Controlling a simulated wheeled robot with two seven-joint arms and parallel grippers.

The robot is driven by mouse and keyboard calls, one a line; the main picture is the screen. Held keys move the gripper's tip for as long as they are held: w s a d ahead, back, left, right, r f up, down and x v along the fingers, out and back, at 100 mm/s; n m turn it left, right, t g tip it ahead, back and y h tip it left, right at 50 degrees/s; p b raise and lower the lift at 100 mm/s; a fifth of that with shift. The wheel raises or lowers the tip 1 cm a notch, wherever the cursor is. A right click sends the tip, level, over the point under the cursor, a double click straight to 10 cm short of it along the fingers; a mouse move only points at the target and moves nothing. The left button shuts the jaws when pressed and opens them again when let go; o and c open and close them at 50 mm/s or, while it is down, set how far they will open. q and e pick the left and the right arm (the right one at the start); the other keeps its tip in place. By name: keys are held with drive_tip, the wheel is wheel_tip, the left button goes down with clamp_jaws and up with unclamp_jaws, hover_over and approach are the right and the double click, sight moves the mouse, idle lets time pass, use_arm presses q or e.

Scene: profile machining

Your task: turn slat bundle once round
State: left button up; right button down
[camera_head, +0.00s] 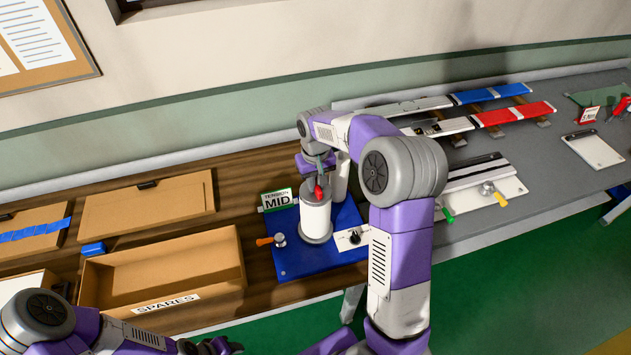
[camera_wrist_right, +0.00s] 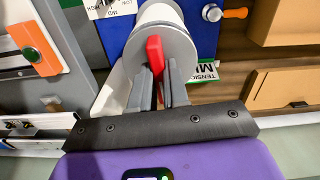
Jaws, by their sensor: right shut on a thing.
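My right gripper (camera_head: 320,172) is shut on a red handle (camera_head: 319,192) on the grey cap of a white roll (camera_head: 316,216). The right wrist view shows its two fingers (camera_wrist_right: 161,88) on either side of the red handle (camera_wrist_right: 155,62). The roll stands upright on a blue base plate (camera_head: 297,262). Long slats lie on supports on the grey bench: a blue one (camera_head: 490,93), a red one (camera_head: 513,113) and grey-white ones (camera_head: 404,108). I cannot tell which is the slat bundle. My left gripper (camera_head: 215,346) is at the bottom edge, partly cut off; its jaws are unclear.
A green TENSION MID sign (camera_head: 278,199), an orange-handled lever (camera_head: 270,240) and a black dial (camera_head: 354,237) surround the roll. An open cardboard SPARES box (camera_head: 165,303) stands left. A slotted fixture (camera_head: 474,175) sits right. My right forearm hides part of the bench.

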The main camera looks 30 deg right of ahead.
drive_tip(key=shift+s+f, duration=0.2)
drive_tip(key=shift+f, duration=0.1)
drive_tip(key=c, duration=1.1)
unclamp_jaws()
drive_tip(key=shift+w, duration=0.1)
drive_tip(key=shift+r, duration=0.1)
wheel_tip(320, 180, up, 8)
drive_tip(key=shift+f+p, duration=0.2)
drive_tip(key=shift+p, duration=0.1)
drive_tip(key=shift+f, duration=0.1)
